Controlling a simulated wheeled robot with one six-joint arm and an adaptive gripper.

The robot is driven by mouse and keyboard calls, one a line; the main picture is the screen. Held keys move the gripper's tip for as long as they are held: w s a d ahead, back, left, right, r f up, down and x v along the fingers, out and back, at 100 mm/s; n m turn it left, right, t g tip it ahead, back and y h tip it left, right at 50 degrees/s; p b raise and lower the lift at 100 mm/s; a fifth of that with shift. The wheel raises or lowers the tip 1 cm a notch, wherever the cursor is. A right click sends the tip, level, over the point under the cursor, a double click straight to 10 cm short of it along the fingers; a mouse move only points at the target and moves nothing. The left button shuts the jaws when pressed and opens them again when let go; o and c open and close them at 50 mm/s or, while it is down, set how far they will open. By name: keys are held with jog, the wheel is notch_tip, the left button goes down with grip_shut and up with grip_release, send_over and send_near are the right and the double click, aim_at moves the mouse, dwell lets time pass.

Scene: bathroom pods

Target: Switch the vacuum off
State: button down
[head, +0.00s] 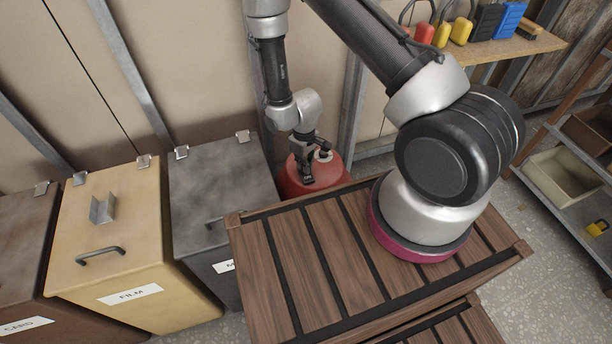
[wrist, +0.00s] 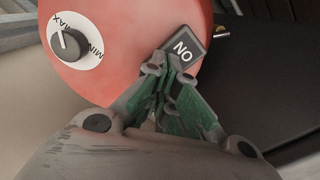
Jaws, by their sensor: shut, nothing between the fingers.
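The red vacuum (head: 333,176) stands on the floor behind the slatted wooden top, beside the dark grey bin. Its red top (wrist: 105,88) fills much of the wrist view. A round dial (wrist: 70,45) marked MIN and MAX sits to the left. My gripper (head: 307,179) is over the vacuum in the head view. In the wrist view my gripper (wrist: 167,68) is shut and empty, its fingertips at the switch's near edge; whether they touch it I cannot tell.
Lidded bins stand on the left: a dark grey one (head: 215,180), a yellow one marked FILM (head: 125,230) and a brown one (head: 25,260). A wooden shelf (head: 510,48) with tools is at the back right. A metal rack (head: 585,200) stands at the right.

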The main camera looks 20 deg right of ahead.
jog(key=shift+r, duration=3.4)
